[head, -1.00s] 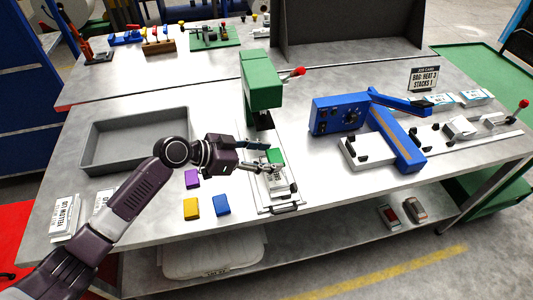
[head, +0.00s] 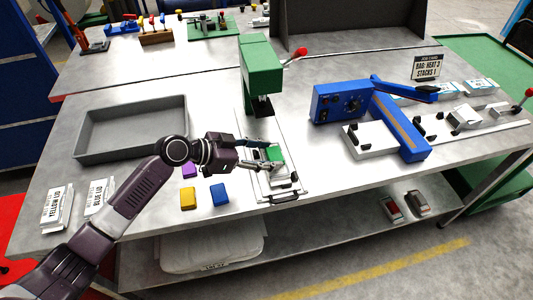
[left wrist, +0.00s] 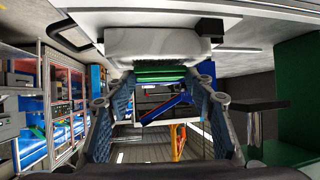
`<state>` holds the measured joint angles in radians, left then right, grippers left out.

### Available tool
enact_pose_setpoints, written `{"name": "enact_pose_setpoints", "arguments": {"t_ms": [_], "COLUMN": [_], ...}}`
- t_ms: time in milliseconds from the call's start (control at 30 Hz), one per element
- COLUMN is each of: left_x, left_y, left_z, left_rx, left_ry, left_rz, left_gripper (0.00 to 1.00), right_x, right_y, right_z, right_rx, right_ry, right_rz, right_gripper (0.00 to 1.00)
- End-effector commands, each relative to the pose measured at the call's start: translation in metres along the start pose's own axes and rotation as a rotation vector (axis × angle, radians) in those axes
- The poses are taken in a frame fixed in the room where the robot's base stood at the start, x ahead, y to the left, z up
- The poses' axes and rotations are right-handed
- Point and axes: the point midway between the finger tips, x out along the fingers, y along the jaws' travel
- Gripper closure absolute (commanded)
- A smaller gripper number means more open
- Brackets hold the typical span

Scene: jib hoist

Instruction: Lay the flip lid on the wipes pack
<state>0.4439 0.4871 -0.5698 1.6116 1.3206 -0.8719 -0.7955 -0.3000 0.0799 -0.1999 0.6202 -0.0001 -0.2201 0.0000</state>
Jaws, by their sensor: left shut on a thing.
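The wipes pack (head: 281,175) is a white block in the fixture under the green press. It shows as a pale block in the left wrist view (left wrist: 155,43). My left gripper (head: 271,154) reaches in from the left and is shut on the green flip lid (head: 275,155), at the pack. In the left wrist view the lid (left wrist: 160,74) sits between the fingertips, right beside the pack's face. I cannot tell whether lid and pack touch. The fingers hide part of the lid. My right gripper is not in view.
The green press (head: 262,75) with a red-knobbed lever stands just behind the fixture. Yellow (head: 188,198), blue (head: 219,194) and purple (head: 189,171) blocks lie left of it. A grey tray (head: 130,148) is behind my arm. A blue sealer (head: 342,104) stands right.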

Motion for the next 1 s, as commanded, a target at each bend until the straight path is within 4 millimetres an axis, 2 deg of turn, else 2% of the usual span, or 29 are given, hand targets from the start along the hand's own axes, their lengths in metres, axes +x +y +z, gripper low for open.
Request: {"name": "enact_pose_setpoints", "arguments": {"t_ms": [867,900,1000], "left_x": [0.0034,0.003,0.003], "left_y": [-0.0001,-0.0001,0.0], "left_z": [0.0064,0.0058,0.0059], "left_rx": [0.0,0.0,0.0], "left_ry": [0.0,0.0,-0.001], "left_rz": [0.0,0.0,0.0], "left_gripper": [0.6,0.47,0.36], "right_x": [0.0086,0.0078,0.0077], "right_y": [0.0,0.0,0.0], "right_z": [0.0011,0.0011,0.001], "right_rx": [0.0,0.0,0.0], "right_ry": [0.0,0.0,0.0], "right_rz": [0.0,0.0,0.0], "right_gripper": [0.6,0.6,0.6]}}
